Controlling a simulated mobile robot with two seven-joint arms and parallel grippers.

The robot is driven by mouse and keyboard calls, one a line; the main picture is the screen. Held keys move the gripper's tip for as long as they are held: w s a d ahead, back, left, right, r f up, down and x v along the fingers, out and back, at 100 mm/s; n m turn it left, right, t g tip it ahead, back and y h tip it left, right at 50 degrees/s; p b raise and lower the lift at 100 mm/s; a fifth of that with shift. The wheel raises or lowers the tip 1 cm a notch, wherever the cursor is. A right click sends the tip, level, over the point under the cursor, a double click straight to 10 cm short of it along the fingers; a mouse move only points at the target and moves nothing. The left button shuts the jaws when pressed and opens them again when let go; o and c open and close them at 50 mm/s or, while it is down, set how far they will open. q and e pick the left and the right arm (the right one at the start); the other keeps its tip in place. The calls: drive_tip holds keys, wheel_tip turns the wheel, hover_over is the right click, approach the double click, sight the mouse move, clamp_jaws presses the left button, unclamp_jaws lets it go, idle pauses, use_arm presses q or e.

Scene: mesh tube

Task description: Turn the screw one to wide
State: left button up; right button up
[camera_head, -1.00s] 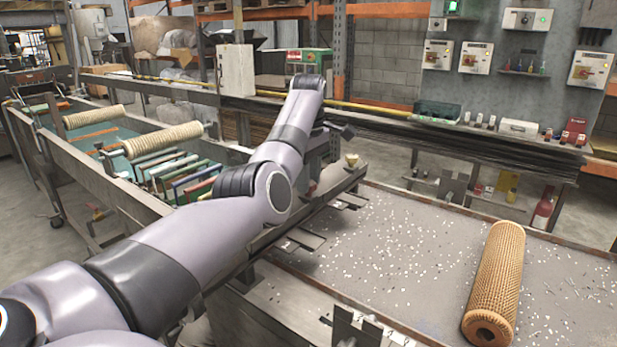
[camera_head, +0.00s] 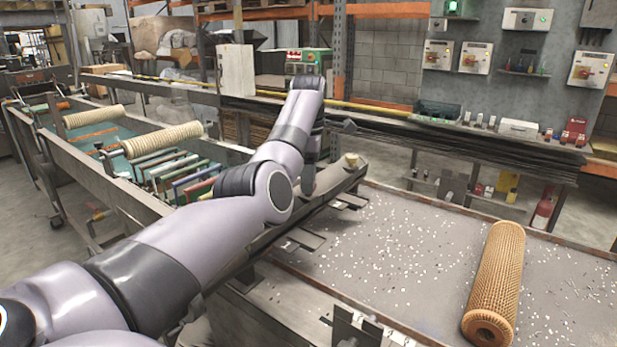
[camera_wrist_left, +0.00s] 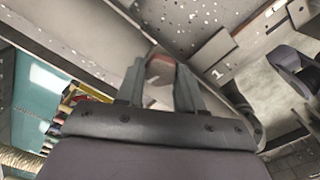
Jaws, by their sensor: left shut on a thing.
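In the head view my left arm reaches over the table's left rail, and the left gripper (camera_head: 311,178) points down, partly hidden by the arm. In the left wrist view the left gripper (camera_wrist_left: 160,75) has its two fingers closed on either side of a reddish-brown knob (camera_wrist_left: 160,68) with a pale end, seemingly the screw's head. The rest of the screw is hidden. A plate marked 1 (camera_wrist_left: 217,72) lies to the right of the fingers. A similar plate (camera_head: 301,241) shows on the rail in the head view. My right gripper is not in view.
A brown mesh tube (camera_head: 496,285) lies on the speckled grey table (camera_head: 410,250) at the right. A pale knob (camera_head: 351,160) stands at the rail's far end. A frame with rollers (camera_head: 162,139) stands to the left.

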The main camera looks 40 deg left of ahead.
use_arm(q)
drive_tip(key=shift+a+r, duration=0.1)
drive_tip(key=shift+r, duration=0.05)
drive_tip(key=o, duration=1.1)
drive_tip(key=shift+c, duration=0.2)
drive_tip(key=shift+r, duration=3.5)
drive_tip(key=shift+s, duration=0.1)
